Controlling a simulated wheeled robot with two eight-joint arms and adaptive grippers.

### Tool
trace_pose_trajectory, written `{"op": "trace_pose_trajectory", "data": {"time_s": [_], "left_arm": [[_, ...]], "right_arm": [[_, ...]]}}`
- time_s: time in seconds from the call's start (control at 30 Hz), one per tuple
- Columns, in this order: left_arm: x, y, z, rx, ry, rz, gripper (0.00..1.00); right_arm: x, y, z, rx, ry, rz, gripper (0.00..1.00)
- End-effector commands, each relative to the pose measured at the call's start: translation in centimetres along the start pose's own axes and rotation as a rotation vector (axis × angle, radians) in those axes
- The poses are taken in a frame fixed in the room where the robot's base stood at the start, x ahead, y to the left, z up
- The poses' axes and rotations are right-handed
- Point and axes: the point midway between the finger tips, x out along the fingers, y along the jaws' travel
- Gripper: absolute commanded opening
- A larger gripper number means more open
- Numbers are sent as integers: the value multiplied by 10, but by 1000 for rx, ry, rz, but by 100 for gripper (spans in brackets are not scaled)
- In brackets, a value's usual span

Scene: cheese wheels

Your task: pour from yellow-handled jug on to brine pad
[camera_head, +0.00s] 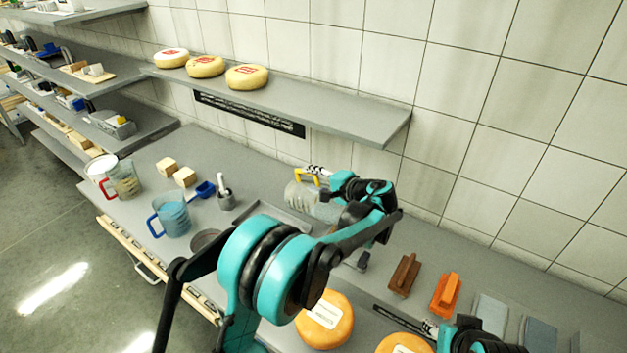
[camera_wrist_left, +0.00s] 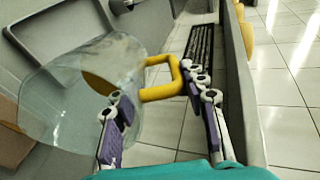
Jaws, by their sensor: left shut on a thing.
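The clear jug (camera_head: 299,196) with the yellow handle (camera_head: 307,174) is in front of the tiled wall, its handle uppermost, and looks tipped toward its side. My left gripper (camera_head: 322,172) is shut on the yellow handle; in the left wrist view the fingers (camera_wrist_left: 163,117) sit around the handle (camera_wrist_left: 160,92), beside the clear body (camera_wrist_left: 85,88). I cannot make out liquid in it. I cannot tell for sure which thing is the brine pad; a shallow grey tray (camera_head: 294,231) lies below and left of the jug, partly hidden by my arm. My right gripper (camera_head: 430,328) shows only partly at the bottom.
Cheese wheels (camera_head: 325,320) lie in front. Brushes (camera_head: 404,275) lie right. A shelf (camera_head: 330,118) overhangs the back.

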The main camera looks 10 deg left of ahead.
Motion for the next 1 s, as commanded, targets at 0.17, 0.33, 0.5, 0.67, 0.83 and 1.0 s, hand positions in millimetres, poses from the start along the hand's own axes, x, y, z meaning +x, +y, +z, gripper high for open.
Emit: {"op": "trace_pose_trajectory", "data": {"time_s": [0.17,0.33,0.5,0.67,0.83,1.0], "left_arm": [[0,-1,0,0,0,-1,0],[0,-1,0,0,0,-1,0],[0,0,0,0,0,-3,0],[-2,1,0,1,0,-17,0],[-3,0,0,1,0,-22,0],[-2,0,0,1,0,-22,0]], "right_arm": [[0,0,0,0,0,0,42],[0,0,0,0,0,0,42],[0,0,0,0,0,0,42],[4,0,3,0,0,0,42],[4,0,3,0,0,0,42],[4,0,3,0,0,0,42]]}}
